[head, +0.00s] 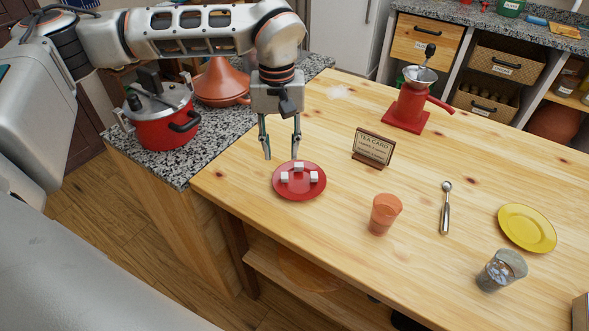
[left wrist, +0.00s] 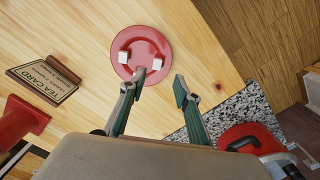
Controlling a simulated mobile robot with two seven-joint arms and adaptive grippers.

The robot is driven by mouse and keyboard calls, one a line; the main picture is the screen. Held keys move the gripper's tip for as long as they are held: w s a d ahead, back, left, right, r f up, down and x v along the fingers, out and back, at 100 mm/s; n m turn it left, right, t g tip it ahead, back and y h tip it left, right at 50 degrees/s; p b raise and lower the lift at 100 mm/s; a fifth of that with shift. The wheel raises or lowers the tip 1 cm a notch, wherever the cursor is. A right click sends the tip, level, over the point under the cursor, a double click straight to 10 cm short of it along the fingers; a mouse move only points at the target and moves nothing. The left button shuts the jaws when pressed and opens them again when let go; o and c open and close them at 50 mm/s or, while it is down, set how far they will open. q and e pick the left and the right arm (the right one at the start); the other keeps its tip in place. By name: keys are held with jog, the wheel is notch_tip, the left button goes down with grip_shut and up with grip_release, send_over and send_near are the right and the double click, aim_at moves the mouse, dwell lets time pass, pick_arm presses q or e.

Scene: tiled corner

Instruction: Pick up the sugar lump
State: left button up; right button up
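Three white sugar lumps lie on a red plate (head: 299,192) near the table's left edge: a far one (head: 299,166), a left one (head: 284,177) and a right one (head: 313,176). My left gripper (head: 281,155) is open and empty, pointing down just behind the plate and above it. In the left wrist view, the plate (left wrist: 146,42) lies beyond the open fingers (left wrist: 158,82). One lump (left wrist: 123,57) and another (left wrist: 157,64) show clearly there; a third is partly hidden beside a fingertip. My right gripper is not in view.
A tea card sign (head: 373,147), a red grinder (head: 408,105), an orange cup (head: 385,213), a metal scoop (head: 445,208), a yellow plate (head: 527,228) and a glass (head: 501,270) stand on the table. A red pot (head: 163,127) stands on the granite counter at left.

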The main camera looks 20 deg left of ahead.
aim_at(285, 180)
pick_arm(q)
notch_tip(285, 180, down, 2)
jog(key=shift+a+f, duration=0.1)
jog(key=shift+a, duration=0.05)
jog(key=f, duration=0.4)
jog(key=shift+w+d, duration=0.15)
jog(key=shift+d, duration=0.25)
jog(key=shift+f, duration=0.7)
jog(key=c, duration=0.8)
